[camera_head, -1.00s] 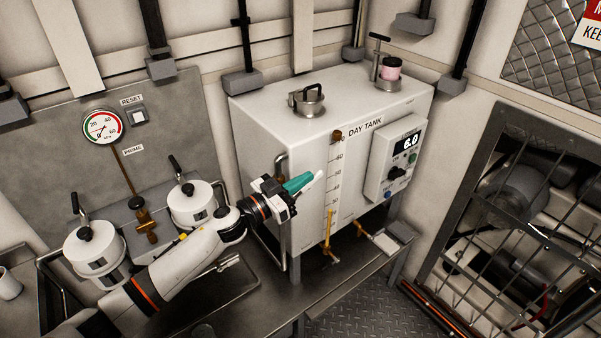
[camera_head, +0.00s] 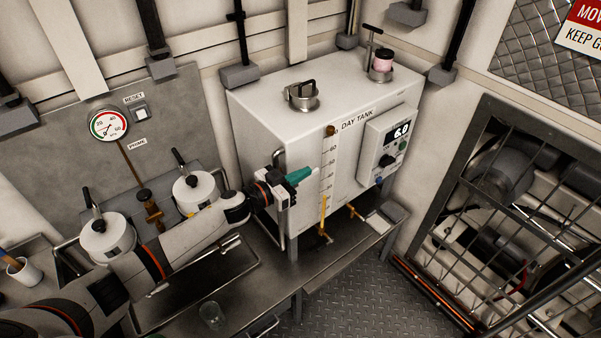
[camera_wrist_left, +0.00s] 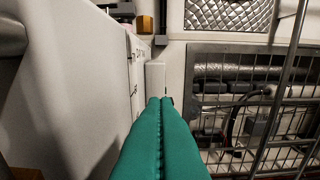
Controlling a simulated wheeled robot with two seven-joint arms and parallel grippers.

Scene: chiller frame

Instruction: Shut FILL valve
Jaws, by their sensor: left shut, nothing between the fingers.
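The white day tank (camera_head: 262,115) stands on the steel bench, with a level scale on its front. No FILL label can be read, so I cannot tell which fitting is the FILL valve. A brass fitting (camera_head: 331,130) sits at the top of the scale. Small yellow-brass valves (camera_head: 323,232) and (camera_head: 355,212) sit low under the tank front. My left gripper (camera_head: 309,173) has teal fingers and is in front of the tank's left front, beside the scale. The fingers (camera_wrist_left: 160,104) are shut together and empty in the left wrist view. My right gripper is not in view.
A control box (camera_head: 390,140) reading 6.0 is on the tank's right front. Two white canisters (camera_head: 107,238) and (camera_head: 195,190) and a gauge (camera_head: 108,123) are at left. A barred guard (camera_head: 470,185) covers machinery at right. A clear cup (camera_head: 212,315) stands on the bench.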

